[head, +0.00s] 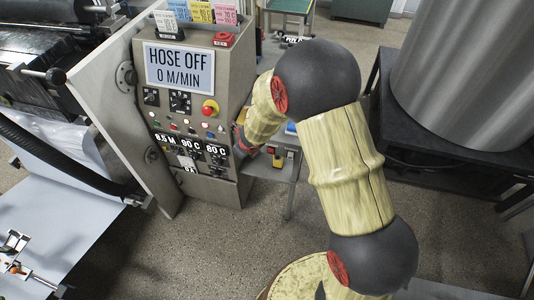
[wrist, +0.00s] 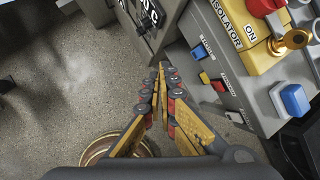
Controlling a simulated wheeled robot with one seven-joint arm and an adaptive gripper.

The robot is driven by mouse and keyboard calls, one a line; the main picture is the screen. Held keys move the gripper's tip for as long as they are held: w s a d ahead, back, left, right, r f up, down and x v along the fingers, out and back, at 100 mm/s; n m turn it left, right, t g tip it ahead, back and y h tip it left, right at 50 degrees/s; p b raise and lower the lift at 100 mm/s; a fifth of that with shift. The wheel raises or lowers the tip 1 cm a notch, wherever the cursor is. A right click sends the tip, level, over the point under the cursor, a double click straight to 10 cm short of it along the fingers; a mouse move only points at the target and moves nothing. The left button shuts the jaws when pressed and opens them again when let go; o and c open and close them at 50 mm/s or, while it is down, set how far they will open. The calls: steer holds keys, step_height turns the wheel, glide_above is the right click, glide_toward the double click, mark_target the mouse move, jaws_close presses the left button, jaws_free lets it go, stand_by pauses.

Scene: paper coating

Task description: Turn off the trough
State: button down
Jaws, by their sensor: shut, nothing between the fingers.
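My gripper (wrist: 161,70) is shut and empty in the wrist view, its fingertips pointing between the control cabinet and a grey switch panel (wrist: 265,105). On that panel, to the right of the fingertips, are a small yellow switch (wrist: 204,78) and red switch (wrist: 218,86) beside small labels too blurred to read surely. The fingers appear apart from them. In the head view the control cabinet (head: 188,112) carries a "HOSE OFF 0 M/MIN" sign (head: 178,68), knobs and several small buttons. I cannot tell which control belongs to the trough.
A yellow isolator box (wrist: 250,35) marked "ON", with a red knob and brass key, and a blue button (wrist: 294,99) are right of the fingers. A red emergency button (head: 210,108) is on the cabinet. A large metal cylinder (head: 465,70) stands right. Open floor lies below.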

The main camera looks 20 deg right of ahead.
mark_target(271, 152)
steer(key=s+d+f+m+g+h, duration=0.2)
steer(key=d+m, duration=0.5)
steer(key=m, duration=0.5)
steer(key=shift+s+m+h, duration=0.3)
steer(key=shift+s+h, duration=0.15)
steer(key=shift+h, duration=0.15)
steer(key=w+d+f+b, duration=0.3)
steer(key=w+f, duration=0.3)
steer(key=f, duration=0.3)
steer(key=shift+d+b, duration=0.35)
steer(key=shift+d, duration=0.4)
steer(key=shift+w+r, duration=0.1)
steer(key=shift+r, duration=0.05)
